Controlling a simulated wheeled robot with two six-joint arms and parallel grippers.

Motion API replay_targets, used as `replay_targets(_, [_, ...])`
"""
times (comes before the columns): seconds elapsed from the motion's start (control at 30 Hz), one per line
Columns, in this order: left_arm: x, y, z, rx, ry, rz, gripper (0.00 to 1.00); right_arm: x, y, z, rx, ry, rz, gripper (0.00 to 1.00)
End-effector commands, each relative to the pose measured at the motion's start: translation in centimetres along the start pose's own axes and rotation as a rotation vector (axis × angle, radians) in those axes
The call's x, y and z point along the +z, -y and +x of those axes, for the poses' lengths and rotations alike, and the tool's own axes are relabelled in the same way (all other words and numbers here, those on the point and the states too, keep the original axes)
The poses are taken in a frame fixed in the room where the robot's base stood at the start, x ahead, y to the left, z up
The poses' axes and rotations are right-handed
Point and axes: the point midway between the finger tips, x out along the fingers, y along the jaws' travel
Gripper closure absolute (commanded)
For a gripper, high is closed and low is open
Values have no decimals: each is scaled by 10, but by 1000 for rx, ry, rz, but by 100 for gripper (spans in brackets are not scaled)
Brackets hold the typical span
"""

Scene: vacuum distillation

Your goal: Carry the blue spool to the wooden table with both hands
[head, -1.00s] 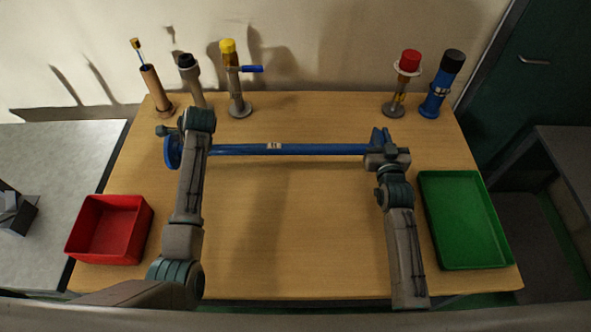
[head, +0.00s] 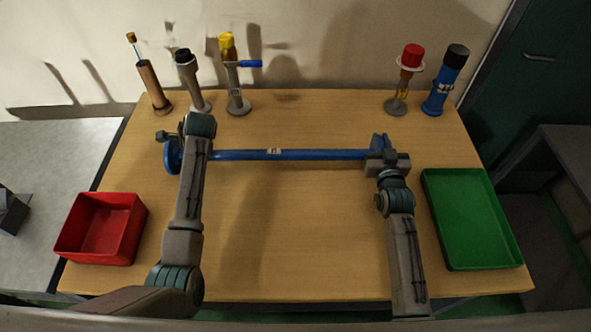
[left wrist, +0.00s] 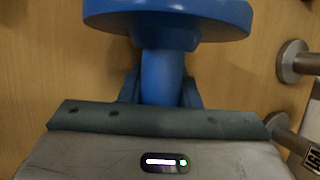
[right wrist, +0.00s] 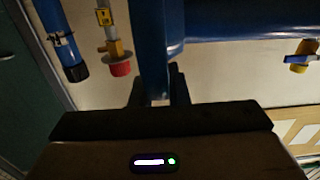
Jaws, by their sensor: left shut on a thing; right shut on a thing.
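The blue spool (head: 300,154) is a long blue bar with a small label and a flange at each end. It lies level across the wooden table (head: 290,230) in the head view; I cannot tell whether it touches the top. My left gripper (left wrist: 161,92) is shut on the spool's left end, just by its round flange (left wrist: 170,18). In the head view my left arm hides this grip. My right gripper (head: 384,152) is shut on the spool's right end. The right wrist view shows the blue flange (right wrist: 156,50) between its fingers.
A red bin (head: 102,228) stands at the table's left and a green tray (head: 472,218) at its right. Several upright fittings stand along the back edge, including a yellow-topped one (head: 234,80), a red-topped one (head: 402,80) and a blue one (head: 444,82). The table's middle is clear.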

Motion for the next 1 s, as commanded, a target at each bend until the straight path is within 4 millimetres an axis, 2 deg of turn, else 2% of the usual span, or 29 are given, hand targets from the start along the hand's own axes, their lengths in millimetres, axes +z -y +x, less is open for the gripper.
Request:
replay_targets(0.13, [-2, 1, 5, -7, -1, -2, 100, 4, 0, 1, 0, -8, 1, 100])
replay_targets(0.17, [-3, -1, 6, -1, -2, 0, 67, 7, 0, 0, 0, 1, 1, 82])
replay_targets(0.27, [-3, -1, 5, -1, -2, 0, 49, 6, 0, 0, 0, 1, 1, 64])
replay_targets(0.53, [-2, -1, 5, 0, -1, 0, 49, 6, 0, 0, 0, 0, 0, 64])
replay_targets(0.67, [-3, -1, -4, -3, -1, 0, 49, 6, 0, 0, 0, 0, 0, 64])
replay_targets(0.77, [-3, -1, -20, -4, -2, -2, 49, 6, 0, 0, 0, 0, 0, 64])
replay_targets(1.0, [-3, -2, -73, -5, -3, -3, 49, 6, 0, 0, 0, 0, 0, 64])
